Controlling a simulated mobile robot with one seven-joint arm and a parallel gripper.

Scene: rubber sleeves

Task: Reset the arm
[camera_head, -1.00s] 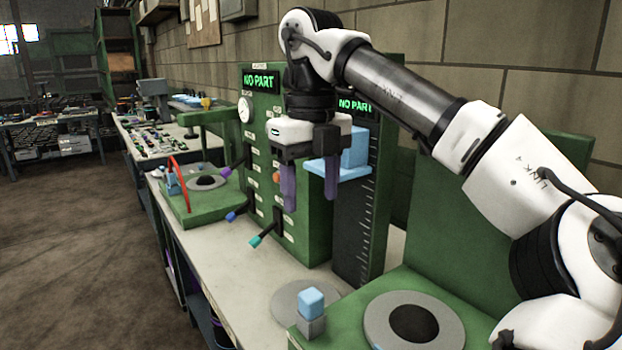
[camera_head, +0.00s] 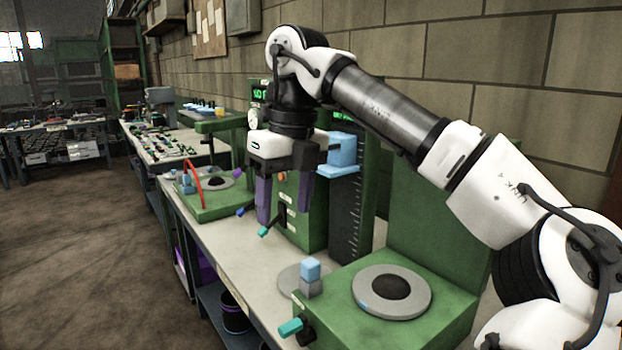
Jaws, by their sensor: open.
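My gripper (camera_head: 284,203) hangs from my arm in the middle of the view, fingers pointing down. Its two purple fingers are apart, with nothing between them that I can see held. It is in front of the green panel machine (camera_head: 313,215) and hides much of that machine's face and most of its display. My arm reaches in from the right side of the view.
A green fixture (camera_head: 455,310) with a grey ring (camera_head: 391,292) and a teal-handled lever (camera_head: 291,327) stands at the front. A light-blue block (camera_head: 310,270) sits beside it. Another green fixture with a red hoop (camera_head: 193,185) is further back.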

